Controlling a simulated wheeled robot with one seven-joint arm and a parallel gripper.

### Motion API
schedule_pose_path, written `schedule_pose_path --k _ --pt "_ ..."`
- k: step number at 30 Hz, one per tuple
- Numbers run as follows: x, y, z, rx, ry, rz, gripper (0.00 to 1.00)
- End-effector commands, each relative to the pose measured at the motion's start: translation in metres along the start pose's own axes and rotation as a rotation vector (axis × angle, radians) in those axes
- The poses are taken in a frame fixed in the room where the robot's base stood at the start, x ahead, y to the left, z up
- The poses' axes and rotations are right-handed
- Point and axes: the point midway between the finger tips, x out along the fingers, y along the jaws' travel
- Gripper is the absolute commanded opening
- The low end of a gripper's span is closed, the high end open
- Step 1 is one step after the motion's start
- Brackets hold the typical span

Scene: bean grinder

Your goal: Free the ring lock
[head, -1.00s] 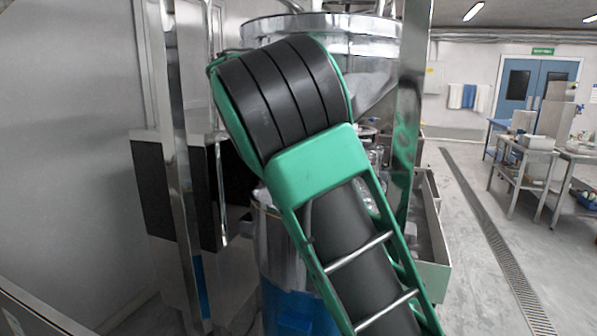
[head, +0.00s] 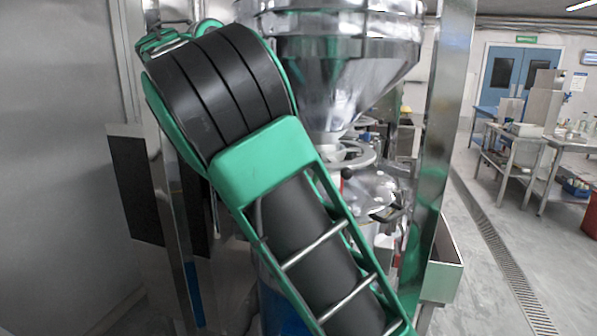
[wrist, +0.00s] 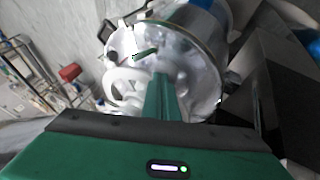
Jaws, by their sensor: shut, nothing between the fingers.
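The bean grinder shows in the head view as a shiny hopper (head: 335,75) narrowing to a neck. A pale ring (head: 352,155) sits around the neck, with a dark ball knob (head: 347,173) by it. In the wrist view the pale ring (wrist: 122,84) lies just left of my gripper (wrist: 161,80), with a dark knob (wrist: 112,57) at its upper left. My gripper's green fingers are shut and empty, over or near the round metal lid (wrist: 203,75). Contact cannot be told. In the head view my arm hides my gripper and part of the grinder.
A steel post (head: 440,130) stands right of the hopper. A dark lid handle (head: 385,213) sticks up on the grinder. A grey wall (head: 60,150) closes the left. Open floor (head: 510,225) lies right, with steel tables (head: 515,150) beyond.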

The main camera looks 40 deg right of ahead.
Motion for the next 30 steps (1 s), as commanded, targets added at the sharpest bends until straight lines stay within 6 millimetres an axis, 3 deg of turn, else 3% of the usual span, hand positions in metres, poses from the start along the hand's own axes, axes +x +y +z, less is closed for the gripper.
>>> schedule_pose_path --k 20,30 --pt "0.036 0.005 -0.002 0.007 0.003 -0.002 0.0" --pt "0.081 0.006 -0.001 0.004 0.003 0.002 0.0"
